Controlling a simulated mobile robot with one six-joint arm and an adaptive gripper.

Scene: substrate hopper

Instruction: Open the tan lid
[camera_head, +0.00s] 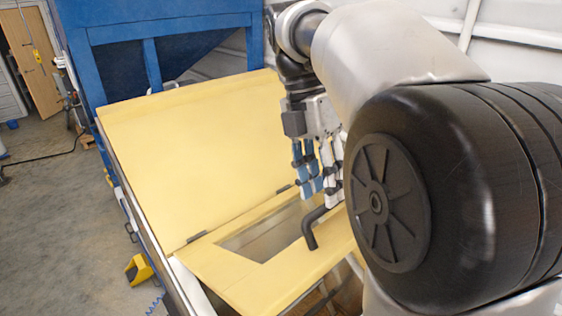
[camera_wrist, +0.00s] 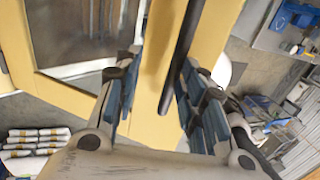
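The tan lid (camera_head: 232,290) is a flat panel with a rectangular window-like cutout, joined by dark hinges to a larger tan panel (camera_head: 190,150) behind it. A black bent handle (camera_head: 310,235) stands on the lid near its right side. My gripper (camera_head: 322,192) is over the handle, fingers pointing down. In the wrist view the handle (camera_wrist: 180,50) runs between the two open blue-padded fingers, nearer the right one, with a gap on its left. Contact with the right finger cannot be told. The handle's far end is hidden by my gripper. How far the lid is raised is unclear.
A blue metal frame (camera_head: 160,35) rises behind the large panel. A yellow object (camera_head: 139,269) is at the lower left, beside open concrete floor (camera_head: 50,220). The wrist view shows stacked white bags (camera_wrist: 35,145) at the lower left and a cluttered area at right.

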